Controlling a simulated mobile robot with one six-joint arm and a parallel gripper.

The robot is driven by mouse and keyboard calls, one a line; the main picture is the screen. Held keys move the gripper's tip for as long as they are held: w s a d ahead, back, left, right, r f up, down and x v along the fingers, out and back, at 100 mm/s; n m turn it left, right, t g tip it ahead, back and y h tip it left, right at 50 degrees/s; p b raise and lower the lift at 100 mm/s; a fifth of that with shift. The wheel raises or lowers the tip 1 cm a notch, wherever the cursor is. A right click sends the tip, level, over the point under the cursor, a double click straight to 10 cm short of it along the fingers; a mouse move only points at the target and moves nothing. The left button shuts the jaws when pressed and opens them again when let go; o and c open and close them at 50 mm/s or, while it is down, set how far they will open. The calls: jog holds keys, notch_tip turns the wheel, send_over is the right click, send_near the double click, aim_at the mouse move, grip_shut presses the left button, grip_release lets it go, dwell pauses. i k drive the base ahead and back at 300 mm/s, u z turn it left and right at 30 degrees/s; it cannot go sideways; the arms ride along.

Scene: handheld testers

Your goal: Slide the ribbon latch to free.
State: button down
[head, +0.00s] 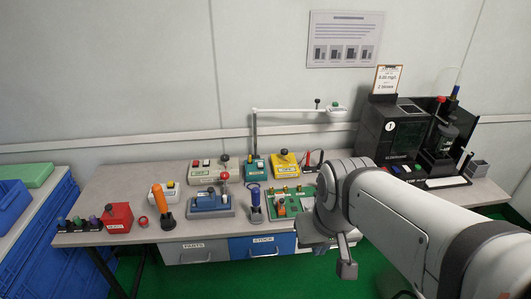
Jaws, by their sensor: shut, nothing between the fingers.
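I cannot pick out the ribbon latch in the head view; it is too small to tell or hidden. A green board fixture (278,209) with small orange and light parts sits near the table's front edge, and my arm stands close to its right side. My gripper (347,270) hangs in front of the table's front edge, to the right of and nearer than the green board. It is shut and empty, apart from every device. My arm covers part of the table right of the board.
The grey table (95,205) holds several testers, including a blue fixture (208,206), a yellow box (285,164) and a teal lamp base (255,168). An orange-handled tool (161,203) and a blue-handled one (255,202) stand upright near the front. A black machine (395,132) is at right.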

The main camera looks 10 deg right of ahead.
aim_at(280, 209)
jog(key=i, duration=0.95)
jog(key=u, duration=0.05)
